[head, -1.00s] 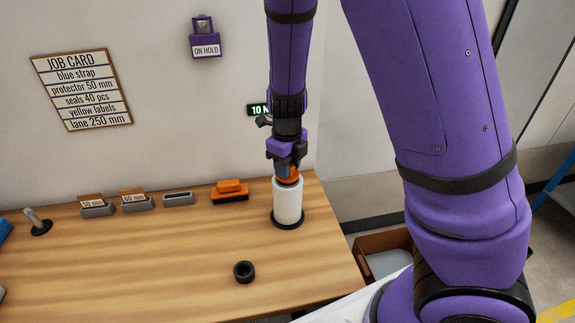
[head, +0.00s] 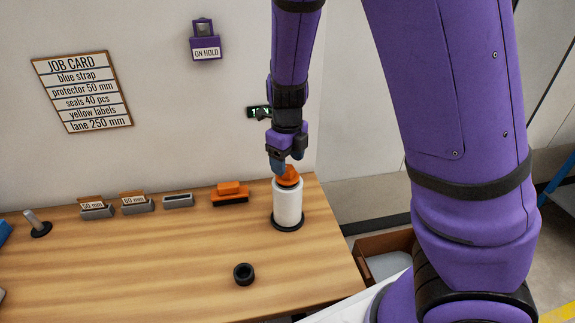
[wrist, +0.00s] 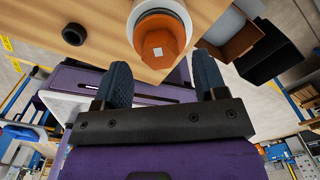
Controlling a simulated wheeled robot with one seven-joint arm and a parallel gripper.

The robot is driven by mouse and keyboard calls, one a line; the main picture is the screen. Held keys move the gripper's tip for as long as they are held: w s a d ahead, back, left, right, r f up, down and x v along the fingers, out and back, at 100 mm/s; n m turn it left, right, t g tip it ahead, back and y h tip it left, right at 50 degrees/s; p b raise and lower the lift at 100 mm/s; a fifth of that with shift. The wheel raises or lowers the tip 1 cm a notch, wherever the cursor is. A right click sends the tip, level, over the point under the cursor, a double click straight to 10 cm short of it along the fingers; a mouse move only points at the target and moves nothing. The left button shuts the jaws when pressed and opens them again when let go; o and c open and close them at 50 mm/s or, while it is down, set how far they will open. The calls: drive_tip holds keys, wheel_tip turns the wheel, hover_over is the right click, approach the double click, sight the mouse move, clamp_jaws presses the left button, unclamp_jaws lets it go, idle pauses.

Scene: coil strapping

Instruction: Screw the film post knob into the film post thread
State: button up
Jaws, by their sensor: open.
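The orange film post knob (head: 288,174) sits on top of the white film roll (head: 288,203), which stands upright on its black base on the table. In the wrist view the knob (wrist: 159,45) shows at the top of the roll, with a small pale square in its middle. My gripper (head: 288,168) is open just above the knob. In the wrist view its two blue-grey fingers stand apart, and the knob lies beyond their tips, not between them. The thread under the knob is hidden, so I cannot tell how deep the knob sits.
A black ring (head: 244,273) lies on the table in front. An orange-and-black tool (head: 230,193), grey holders (head: 136,203) and a post with a grey handle (head: 38,225) stand along the back. A brown box (head: 385,258) is below the table's right edge.

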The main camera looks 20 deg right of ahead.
drive_tip(key=shift+r, duration=0.45)
